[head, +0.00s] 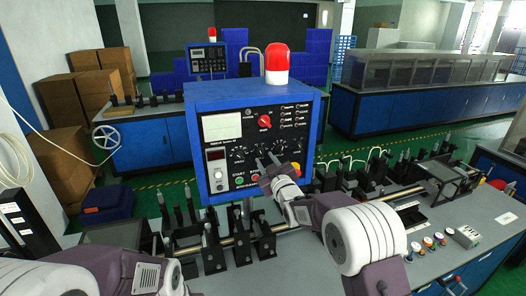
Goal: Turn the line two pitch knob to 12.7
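A blue control box (257,100) with a black front panel stands on the grey machine bench. A row of small black dials or knobs (239,153) crosses the panel's middle; their labels and values are too small to read, so I cannot tell which is the line two pitch knob. My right gripper (266,160) is in front of the right part of this row, its two thin fingers pointing at the panel and covering part of it. I cannot tell whether they touch or hold a knob. My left arm shows at the lower left; its gripper is not visible.
A red selector knob (265,121), a green start button (239,181) and a red button (255,178) are on the panel. A red beacon (277,60) tops the box. Black brackets and metal rods (265,235) crowd the bench below. Coloured buttons (427,242) sit at the right.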

